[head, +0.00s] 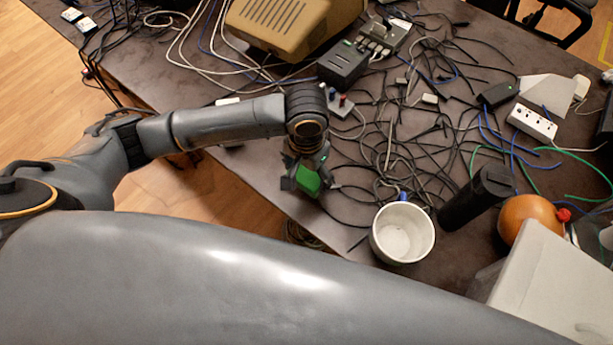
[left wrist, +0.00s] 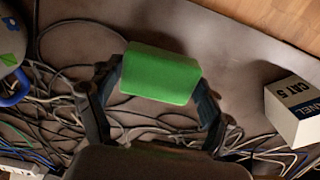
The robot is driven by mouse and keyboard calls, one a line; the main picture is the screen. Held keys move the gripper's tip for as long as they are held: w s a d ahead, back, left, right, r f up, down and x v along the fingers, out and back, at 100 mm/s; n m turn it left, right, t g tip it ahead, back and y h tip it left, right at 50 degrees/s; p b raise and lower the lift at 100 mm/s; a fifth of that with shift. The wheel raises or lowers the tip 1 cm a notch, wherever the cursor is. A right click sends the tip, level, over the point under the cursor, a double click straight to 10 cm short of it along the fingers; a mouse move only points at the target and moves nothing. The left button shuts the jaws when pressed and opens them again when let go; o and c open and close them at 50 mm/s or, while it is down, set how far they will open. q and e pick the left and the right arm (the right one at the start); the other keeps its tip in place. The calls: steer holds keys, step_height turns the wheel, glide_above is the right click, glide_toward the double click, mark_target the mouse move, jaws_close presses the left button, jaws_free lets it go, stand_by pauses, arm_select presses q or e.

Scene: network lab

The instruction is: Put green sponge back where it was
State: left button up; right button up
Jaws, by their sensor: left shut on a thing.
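The green sponge (head: 307,180) is held between the fingers of my left gripper (head: 311,184), near the front edge of the table in the head view. In the left wrist view the green sponge (left wrist: 161,75) sits between the two dark fingertips of my left gripper (left wrist: 160,92), which is shut on it. Bare table and cables show around and below it. I cannot tell whether the sponge touches the table. My right gripper is not in view.
A white mug (head: 402,233) stands right of the gripper, with a black cylinder (head: 477,197) and an orange round object (head: 530,216) beyond. Tangled cables cover the table's middle. A white box (left wrist: 297,108) marked "CAT 5" shows in the left wrist view.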

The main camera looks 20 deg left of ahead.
mark_target(307, 178)
arm_select(q)
steer(key=shift+w+f, duration=0.25)
steer(key=shift+f, duration=0.05)
step_height(307, 178, down, 3)
steer(key=shift+w+a, duration=0.15)
steer(key=shift+f, duration=0.25)
steer(key=o, duration=1)
steer(key=shift+r, duration=0.1)
step_height(307, 178, up, 12)
steer(key=shift+f, duration=0.1)
